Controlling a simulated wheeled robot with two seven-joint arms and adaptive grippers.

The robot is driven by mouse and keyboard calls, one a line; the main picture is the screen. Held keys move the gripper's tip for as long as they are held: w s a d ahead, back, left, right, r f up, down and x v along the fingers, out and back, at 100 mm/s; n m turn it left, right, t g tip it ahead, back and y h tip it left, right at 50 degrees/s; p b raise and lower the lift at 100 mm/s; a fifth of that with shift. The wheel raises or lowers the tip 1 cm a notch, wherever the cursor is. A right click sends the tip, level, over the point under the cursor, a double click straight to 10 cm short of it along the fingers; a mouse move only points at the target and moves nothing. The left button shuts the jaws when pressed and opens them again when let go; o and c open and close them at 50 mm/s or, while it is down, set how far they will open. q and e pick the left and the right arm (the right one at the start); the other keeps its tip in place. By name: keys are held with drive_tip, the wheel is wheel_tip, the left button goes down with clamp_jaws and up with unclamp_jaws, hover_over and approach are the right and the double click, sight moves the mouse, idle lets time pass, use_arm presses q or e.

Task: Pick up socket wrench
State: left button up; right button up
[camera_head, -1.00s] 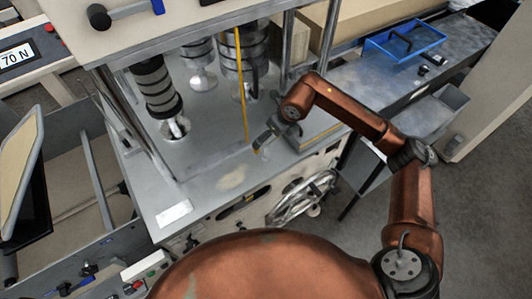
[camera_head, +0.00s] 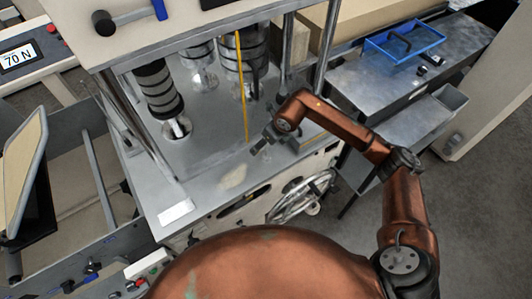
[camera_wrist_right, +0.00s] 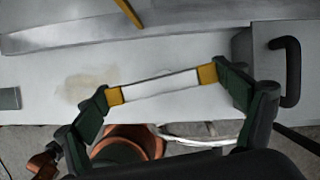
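I cannot make out a socket wrench for certain in either view. My right gripper (camera_head: 258,149) is above the front part of the grey machine table (camera_head: 205,190), below and right of the yellow rod. In the right wrist view, its two dark fingers (camera_wrist_right: 161,86) stand wide apart. A pale strip with yellow ends spans the space between the fingertips; I cannot tell what it is or whether it is held. My left gripper is not in view.
A blue tray (camera_head: 374,48) and small dark items (camera_head: 423,70) are on the side bench at upper right. A yellow rod (camera_head: 241,85), rollers (camera_head: 158,88) and metal posts stand around the table. Its front surface is mostly clear.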

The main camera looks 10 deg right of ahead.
drive_tip(key=c, duration=0.5)
drive_tip(key=shift+r, duration=0.15)
